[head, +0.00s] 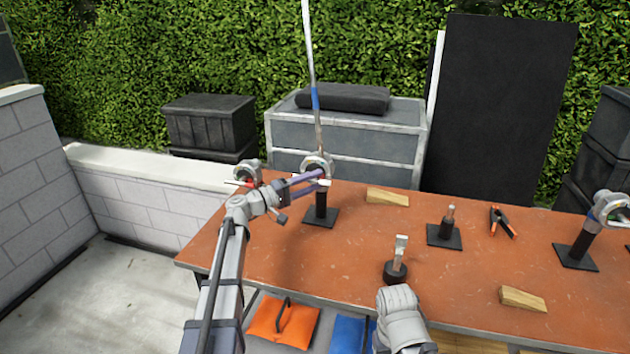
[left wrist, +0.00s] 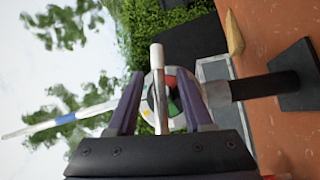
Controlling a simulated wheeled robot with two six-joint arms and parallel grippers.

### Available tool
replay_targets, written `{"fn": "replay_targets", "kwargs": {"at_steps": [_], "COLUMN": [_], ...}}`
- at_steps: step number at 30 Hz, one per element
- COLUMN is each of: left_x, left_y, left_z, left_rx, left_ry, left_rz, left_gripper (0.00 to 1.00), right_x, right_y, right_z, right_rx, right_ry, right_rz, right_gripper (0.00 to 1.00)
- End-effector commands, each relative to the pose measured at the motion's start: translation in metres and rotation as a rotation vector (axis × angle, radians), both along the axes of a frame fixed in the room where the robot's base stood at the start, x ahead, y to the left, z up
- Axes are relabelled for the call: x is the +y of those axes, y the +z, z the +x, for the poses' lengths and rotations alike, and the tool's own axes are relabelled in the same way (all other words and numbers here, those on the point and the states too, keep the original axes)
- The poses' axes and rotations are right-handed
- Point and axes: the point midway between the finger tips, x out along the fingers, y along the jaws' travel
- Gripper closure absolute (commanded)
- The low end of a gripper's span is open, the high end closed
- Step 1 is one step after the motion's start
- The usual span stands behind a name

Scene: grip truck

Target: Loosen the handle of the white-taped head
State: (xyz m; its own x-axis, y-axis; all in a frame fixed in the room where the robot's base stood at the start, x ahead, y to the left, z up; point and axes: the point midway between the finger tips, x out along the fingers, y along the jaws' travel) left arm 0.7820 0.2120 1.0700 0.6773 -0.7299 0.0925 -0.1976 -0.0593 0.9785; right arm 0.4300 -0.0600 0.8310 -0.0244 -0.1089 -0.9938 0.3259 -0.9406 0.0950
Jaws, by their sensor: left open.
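A grip head (head: 318,162) tops a short black stand at the table's left part, with a long pale rod (head: 311,60) with a blue band rising from it. In the left wrist view the head (left wrist: 172,98) shows red and green parts behind my fingers. A white band (left wrist: 215,94), apparently tape, lies between it and the black stem. Its pale handle bar (left wrist: 158,70) runs between my fingers. My left gripper (head: 317,178) is open at the head, its purple fingers (left wrist: 160,75) on either side of the bar. Contact cannot be told. My right gripper is not seen.
Another head (head: 247,172) with a red handle stands close behind my left wrist. A third head (head: 608,208) is at the right. Wooden wedges (head: 387,197), an orange clamp (head: 502,222), a small black-based stand (head: 445,235) and a black puck-like piece (head: 395,272) are on the orange table (head: 460,290).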

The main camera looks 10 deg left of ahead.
Motion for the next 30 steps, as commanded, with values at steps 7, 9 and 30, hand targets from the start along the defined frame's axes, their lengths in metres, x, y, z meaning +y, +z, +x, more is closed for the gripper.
{"fn": "replay_targets", "kwargs": {"at_steps": [7, 9, 30], "left_x": [-0.0057, -0.0057, -0.0056], "left_y": [0.0007, 0.0007, 0.0002], "left_z": [0.0057, 0.0056, 0.0053], "left_rx": [0.0, 0.0, 0.001], "left_ry": [0.002, 0.002, 0.001], "left_rz": [0.0, 0.0, 0.001], "left_gripper": [0.49, 0.49, 1.0], "right_x": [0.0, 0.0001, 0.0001], "right_y": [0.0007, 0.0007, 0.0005], "right_z": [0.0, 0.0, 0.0], "right_rx": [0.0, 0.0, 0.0], "right_ry": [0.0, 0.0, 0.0], "right_rz": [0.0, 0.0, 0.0], "right_gripper": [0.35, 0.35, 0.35]}}
